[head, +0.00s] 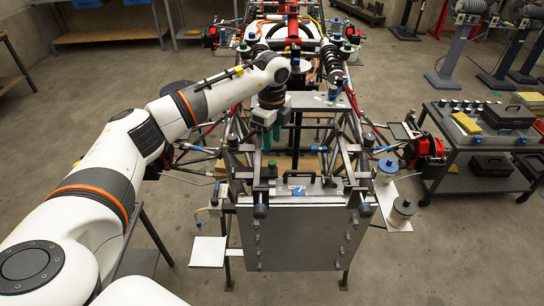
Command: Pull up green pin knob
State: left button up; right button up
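My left gripper (271,139) comes in from the left on the white arm and points down over the front of the tube chassis (236,160). Its teal fingertips show, but whether they are apart is too small to tell. A small green knob (272,164) appears just below the fingertips, near the flat front panel. I cannot tell whether the fingers touch it. Other small green-topped parts (345,47) sit farther back on the chassis. My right gripper is not in view.
A grey plate (295,238) hangs at the chassis front, with a black handle (290,178) above it. Spools (401,212) stand at its right. A tool cart (470,150) is at the right, and a workbench (105,30) at the back left.

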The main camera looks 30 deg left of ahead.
pick_arm(q)
notch_tip(320, 180, up, 5)
jog(key=shift+f+b, duration=0.2)
jog(key=shift+b, duration=0.35)
